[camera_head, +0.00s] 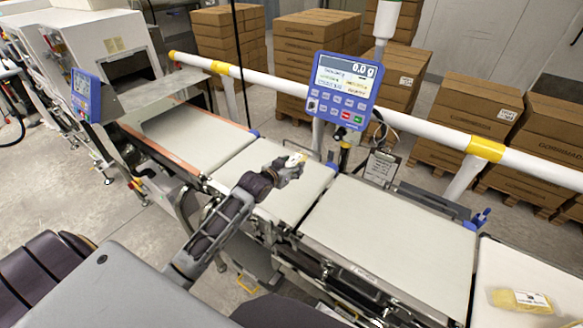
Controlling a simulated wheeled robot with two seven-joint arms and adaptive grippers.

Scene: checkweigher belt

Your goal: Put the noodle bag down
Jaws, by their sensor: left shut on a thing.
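My left gripper (294,166) is over the middle belt section (285,205), near its far side. It is shut on a small, pale, yellowish-white noodle bag (297,159), mostly hidden by the fingers. I cannot tell whether the bag touches the belt. Another yellowish bag with a white label (521,300) lies on the belt at the far right. My right gripper is not in view.
A blue weighing display (343,90) stands behind the belts. A white rail with yellow bands (425,127) runs behind them. The wide right-middle belt (390,240) is clear, as is the left belt (195,135). Stacked cartons (468,118) stand at the back.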

